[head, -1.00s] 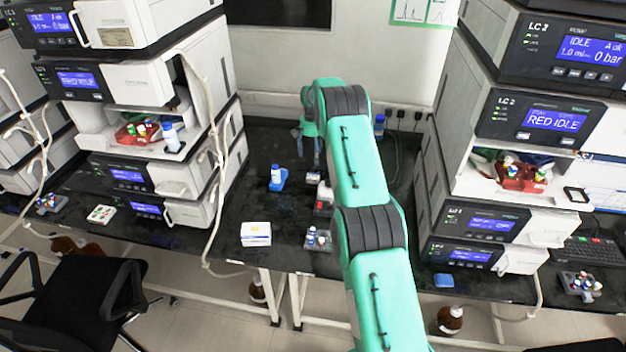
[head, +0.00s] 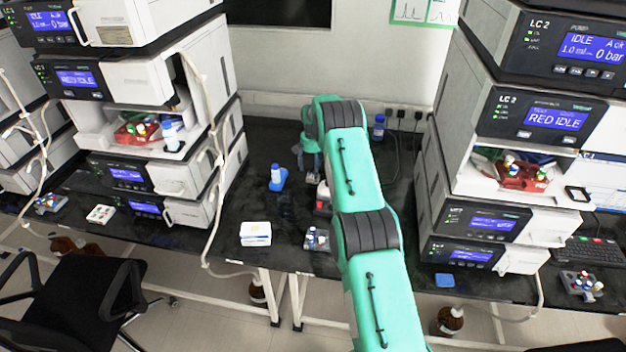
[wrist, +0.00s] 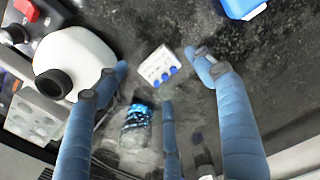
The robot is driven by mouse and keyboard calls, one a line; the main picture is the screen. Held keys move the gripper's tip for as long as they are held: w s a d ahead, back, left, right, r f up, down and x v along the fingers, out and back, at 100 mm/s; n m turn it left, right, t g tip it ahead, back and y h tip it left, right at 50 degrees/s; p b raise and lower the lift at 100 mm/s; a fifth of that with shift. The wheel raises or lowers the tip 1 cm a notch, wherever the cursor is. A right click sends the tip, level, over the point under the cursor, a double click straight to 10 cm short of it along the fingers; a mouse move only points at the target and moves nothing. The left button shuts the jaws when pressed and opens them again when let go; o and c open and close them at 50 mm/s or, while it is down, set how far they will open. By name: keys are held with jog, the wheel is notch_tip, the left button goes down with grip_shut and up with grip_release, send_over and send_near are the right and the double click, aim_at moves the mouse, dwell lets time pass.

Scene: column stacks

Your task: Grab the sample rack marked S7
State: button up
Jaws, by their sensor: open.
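In the wrist view, a small white rack (wrist: 157,68) with a row of blue caps or dots lies on the dark bench. Its marking is too small to read, so I cannot tell whether it is S7. My gripper (wrist: 158,60) is open, its blue fingers spread around the rack's place in the picture, with nothing held. In the head view my gripper (head: 311,158) hangs over the back of the middle bench, partly hidden by my arm.
A clear blue-topped bottle (wrist: 137,125) is below the rack. Instrument stacks flank the bench.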

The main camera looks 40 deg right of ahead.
aim_at(313, 176)
jog(key=shift+f, duration=0.15)
jog(key=shift+d+f+b, duration=0.2)
jog(key=shift+f+b, duration=0.1)
jog(key=shift+f, duration=2.2)
jog(key=c, duration=1.5)
